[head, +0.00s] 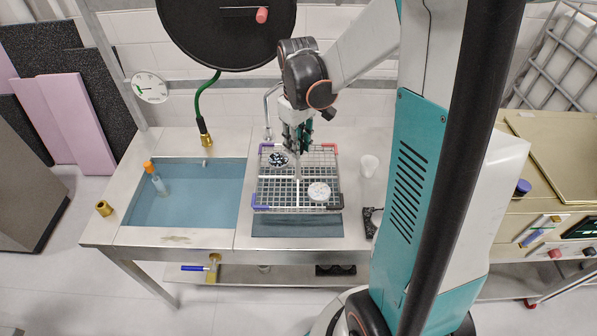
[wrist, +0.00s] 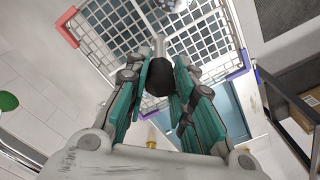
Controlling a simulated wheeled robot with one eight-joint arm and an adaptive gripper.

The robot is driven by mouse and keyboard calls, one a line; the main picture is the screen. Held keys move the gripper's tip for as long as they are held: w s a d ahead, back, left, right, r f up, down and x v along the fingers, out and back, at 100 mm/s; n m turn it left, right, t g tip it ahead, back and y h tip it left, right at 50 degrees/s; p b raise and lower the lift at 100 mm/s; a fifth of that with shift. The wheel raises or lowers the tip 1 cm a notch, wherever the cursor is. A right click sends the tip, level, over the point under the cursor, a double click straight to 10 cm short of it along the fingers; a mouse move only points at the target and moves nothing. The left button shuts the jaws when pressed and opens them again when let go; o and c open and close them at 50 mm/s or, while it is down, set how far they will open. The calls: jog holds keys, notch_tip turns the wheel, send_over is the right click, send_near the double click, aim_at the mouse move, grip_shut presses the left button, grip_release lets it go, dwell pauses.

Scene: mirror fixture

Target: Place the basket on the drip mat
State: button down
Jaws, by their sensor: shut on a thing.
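The basket (head: 298,209) is a wire grid tray with coloured corner pieces in the head view. It holds a white speckled round piece (head: 319,191) and a dark blue-and-white round piece (head: 278,159). In the wrist view the fingers close around a dark knob (wrist: 160,76), with the basket grid (wrist: 105,35) beyond. The drip mat (head: 297,230) is a flat blue-grey sheet on the counter. Its front strip shows below the basket's near edge; the basket hides the rest. The gap between them is unclear.
A sink basin (head: 200,205) with blue water and an orange-capped bottle (head: 156,180) lies left of the basket. A white cup (head: 369,166) and a dark object (head: 371,222) stand to the right. A tap (head: 268,115) is behind.

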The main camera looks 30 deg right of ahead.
aim_at(298, 176)
jog(key=shift+f+b, duration=1.1)
jog(key=shift+f, duration=3.7)
jog(key=shift+f, duration=0.15)
jog(key=c, duration=1.4)
grip_release()
jog(key=shift+o, duration=0.2)
notch_tip(298, 176, up, 12)
jog(key=p, duration=0.3)
jog(key=shift+r, duration=0.2)
